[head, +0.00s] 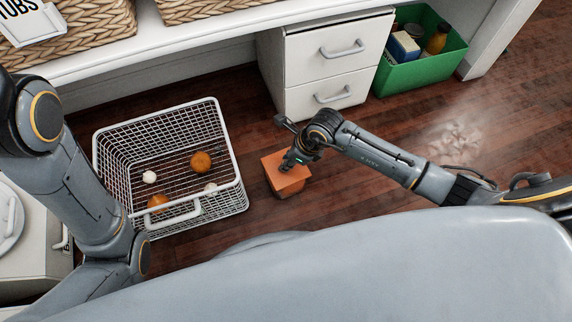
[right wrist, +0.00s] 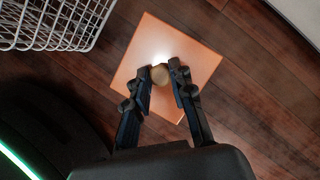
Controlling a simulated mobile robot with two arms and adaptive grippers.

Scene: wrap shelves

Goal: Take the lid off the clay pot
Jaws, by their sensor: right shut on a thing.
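The square orange clay pot (head: 291,189) stands on the wood floor, just right of the wire basket. Its flat square lid (right wrist: 150,38) fills the middle of the right wrist view and has a small round knob (right wrist: 160,75) at its centre. My right gripper (right wrist: 167,76) has its two fingers closed around the knob. In the head view, my right gripper (head: 289,163) reaches down over the pot's top and hides part of the lid. I cannot tell whether the lid still rests on the rim. My left arm shows, but its gripper is out of view.
The white wire basket (head: 221,133) with several round items stands close left of the pot. A white drawer unit (head: 313,57) is behind it. A green bin (head: 427,77) stands at the back right. The floor right of the pot is clear beneath my arm.

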